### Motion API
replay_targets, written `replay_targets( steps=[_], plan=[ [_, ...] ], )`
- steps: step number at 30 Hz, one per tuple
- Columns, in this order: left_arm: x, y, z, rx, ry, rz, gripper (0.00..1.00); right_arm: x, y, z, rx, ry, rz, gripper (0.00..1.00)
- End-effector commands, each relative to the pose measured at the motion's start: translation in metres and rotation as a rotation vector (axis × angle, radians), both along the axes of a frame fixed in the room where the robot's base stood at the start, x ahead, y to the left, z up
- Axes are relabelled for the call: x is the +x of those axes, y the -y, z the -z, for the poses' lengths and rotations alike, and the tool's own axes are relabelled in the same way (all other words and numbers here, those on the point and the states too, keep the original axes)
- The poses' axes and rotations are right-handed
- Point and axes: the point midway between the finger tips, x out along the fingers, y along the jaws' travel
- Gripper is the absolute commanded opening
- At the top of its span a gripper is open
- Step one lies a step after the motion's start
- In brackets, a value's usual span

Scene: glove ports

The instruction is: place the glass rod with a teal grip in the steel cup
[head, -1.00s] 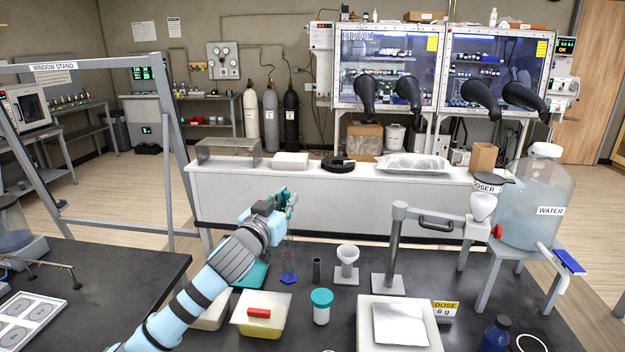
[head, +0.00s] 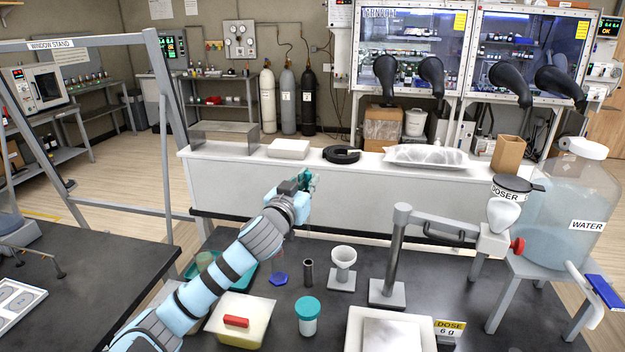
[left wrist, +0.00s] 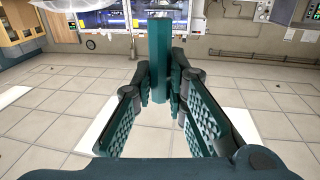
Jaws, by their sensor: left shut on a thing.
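My left gripper (head: 308,181) is raised above the far part of the black bench. It is shut on the teal grip of the glass rod; the grip (left wrist: 160,55) stands between the fingers in the left wrist view. The clear glass part is too faint to trace in the head view. The steel cup (head: 308,273), a narrow dark grey cylinder, stands upright on the bench, below the gripper in the picture and apart from it. My right gripper is out of view.
A blue hexagonal base (head: 279,279) is left of the cup, and a white funnel on a stand (head: 343,262) is right of it. A teal-lidded jar (head: 308,311) stands in front. The doser post (head: 392,255) rises further right. A teal tray (head: 245,277) lies left.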

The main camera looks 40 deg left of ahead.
Motion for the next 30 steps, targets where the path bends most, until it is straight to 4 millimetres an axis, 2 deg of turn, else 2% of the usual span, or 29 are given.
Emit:
replay_targets(
  steps=[1, 10, 21, 25, 30],
  plan=[
    [-0.001, -0.001, 0.015, 0.001, -0.001, -0.001, 0.00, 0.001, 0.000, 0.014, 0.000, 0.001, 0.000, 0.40],
    [0.000, 0.000, 0.070, 0.000, -0.001, 0.000, 0.00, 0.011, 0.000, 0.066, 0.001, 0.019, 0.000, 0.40],
    [0.001, 0.001, 0.133, 0.000, 0.000, 0.002, 0.00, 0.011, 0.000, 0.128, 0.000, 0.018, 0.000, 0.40],
    [0.001, 0.001, 0.146, 0.000, 0.000, 0.002, 0.00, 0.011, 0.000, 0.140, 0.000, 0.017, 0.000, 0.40],
    [0.001, 0.001, 0.148, 0.000, 0.000, 0.003, 0.00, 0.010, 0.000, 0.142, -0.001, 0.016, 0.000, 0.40]
  ],
)
